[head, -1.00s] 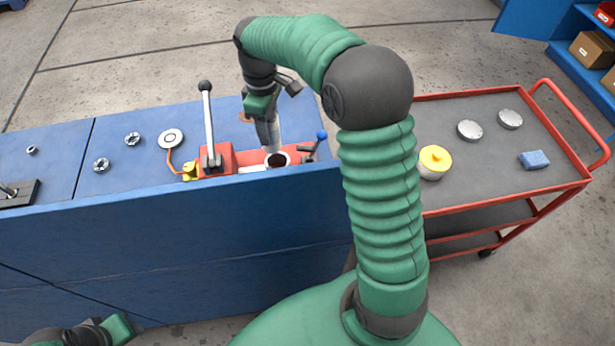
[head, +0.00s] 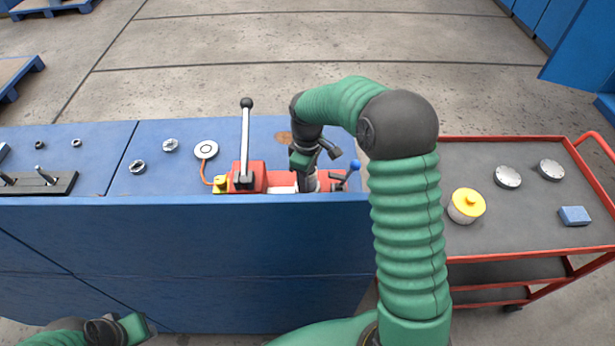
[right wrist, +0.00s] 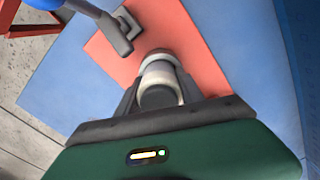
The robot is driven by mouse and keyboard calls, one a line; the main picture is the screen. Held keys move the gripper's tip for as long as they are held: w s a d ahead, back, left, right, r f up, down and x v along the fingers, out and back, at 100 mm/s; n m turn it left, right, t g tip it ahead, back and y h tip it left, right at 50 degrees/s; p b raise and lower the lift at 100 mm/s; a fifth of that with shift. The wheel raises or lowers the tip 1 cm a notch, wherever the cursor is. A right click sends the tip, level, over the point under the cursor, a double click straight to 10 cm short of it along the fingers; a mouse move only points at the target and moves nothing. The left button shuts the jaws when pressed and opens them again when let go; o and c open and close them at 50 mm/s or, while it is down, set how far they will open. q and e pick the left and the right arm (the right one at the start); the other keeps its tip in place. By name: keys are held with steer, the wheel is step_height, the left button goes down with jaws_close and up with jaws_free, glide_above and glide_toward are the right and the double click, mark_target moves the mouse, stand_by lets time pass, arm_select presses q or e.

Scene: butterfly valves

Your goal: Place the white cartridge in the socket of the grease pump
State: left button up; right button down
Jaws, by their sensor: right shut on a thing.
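The grease pump (head: 256,172) is a red unit with an upright black-knobbed lever, at the right end of the blue bench. My right gripper (head: 309,183) points down over the pump's socket area. In the right wrist view its fingers (right wrist: 160,98) are shut on the white cartridge (right wrist: 161,77), whose end sits at a pale ring on the red pump base (right wrist: 185,28). The ring looks like the socket's rim; how deep the cartridge sits is hidden. My left gripper (head: 134,326) is at the lower left, away from the bench; its jaws are unclear.
Nuts and a round disc (head: 206,150) lie left of the pump. A red cart (head: 500,250) at right holds a yellow-lidded pot (head: 466,206), metal discs and a blue block (head: 574,216).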

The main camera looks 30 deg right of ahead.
steer(key=shift+s+a+f, duration=0.1)
steer(key=shift+a+f, duration=0.05)
steer(key=shift+f, duration=0.05)
steer(key=c, duration=0.8)
jaws_free()
steer(key=shift+s+a, duration=0.1)
steer(key=shift+o, duration=0.3)
steer(key=shift+f, duration=0.2)
steer(key=shift+s, duration=0.1)
steer(key=shift+a, duration=0.1)
steer(key=r, duration=1.2)
steer(key=shift+w+r, duration=0.25)
steer(key=shift+r, duration=0.05)
steer(key=shift+d+r, duration=0.15)
steer(key=shift+d, duration=0.05)
steer(key=shift+w, duration=0.1)
